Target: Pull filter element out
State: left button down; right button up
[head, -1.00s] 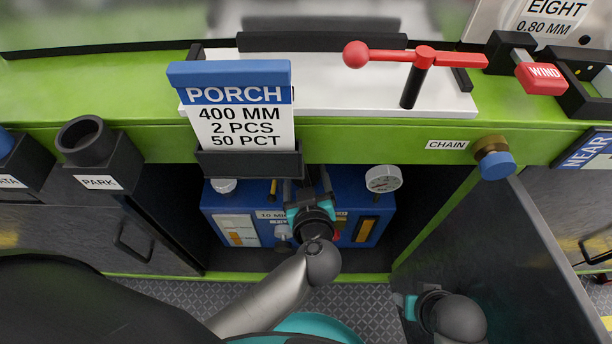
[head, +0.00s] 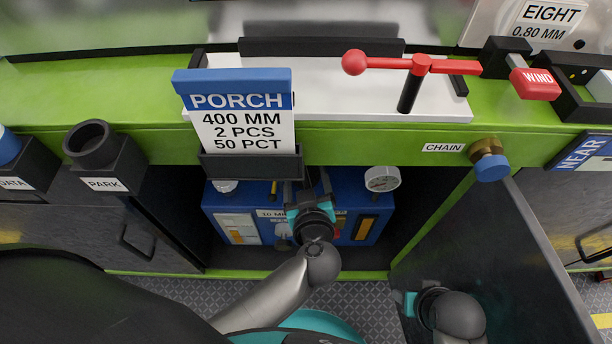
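A blue unit (head: 353,226) stands inside the open cabinet below the green bench. It has a dial gauge (head: 382,179), pale panels and a label starting "10 MI". I cannot make out the filter element; my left gripper and wrist cover the middle of the unit. My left gripper (head: 312,186) points into the cabinet in front of the unit. Its dark fingers show only in part, and whether they hold anything is hidden. My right gripper (head: 402,300) is low, beside the open cabinet door, its fingertips too small to read.
The open dark door (head: 490,255) stands to the right of the cabinet. The PORCH card (head: 240,112) in its holder overhangs the opening. A red lever (head: 422,65), a brass and blue knob (head: 488,160) and the PARK socket (head: 95,150) sit along the bench.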

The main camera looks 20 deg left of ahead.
pick_arm(q)
jog(key=shift+s+r, duration=0.1)
jog(key=shift+s, duration=0.1)
pick_arm(e)
jog(key=shift+r, duration=0.3)
jog(key=shift+f, duration=0.3)
dwell(0.4)
pick_arm(q)
jog(key=shift+s+d+r+p, duration=0.2)
jog(key=shift+s+r+p, duration=0.25)
jog(key=shift+p, duration=0.55)
jog(key=shift+s+d+r+p, duration=0.15)
jog(key=shift+s+r+p, duration=0.35)
jog(key=shift+p, duration=0.3)
jog(key=shift+s+d+r+p, duration=0.1)
jog(key=shift+s+r+p, duration=0.35)
jog(key=shift+p, duration=0.2)
pick_arm(e)
jog(key=s+d+f, duration=0.1)
jog(key=s+f, duration=0.2)
jog(key=f, duration=0.3)
jog(key=s+d+f+g, duration=0.1)
jog(key=s+d+f, duration=0.1)
jog(key=f, duration=0.4)
jog(key=shift+s+d+f+h, duration=0.2)
jog(key=shift+s+f+h, duration=0.15)
jog(key=shift+s, duration=0.4)
dwell(0.6)
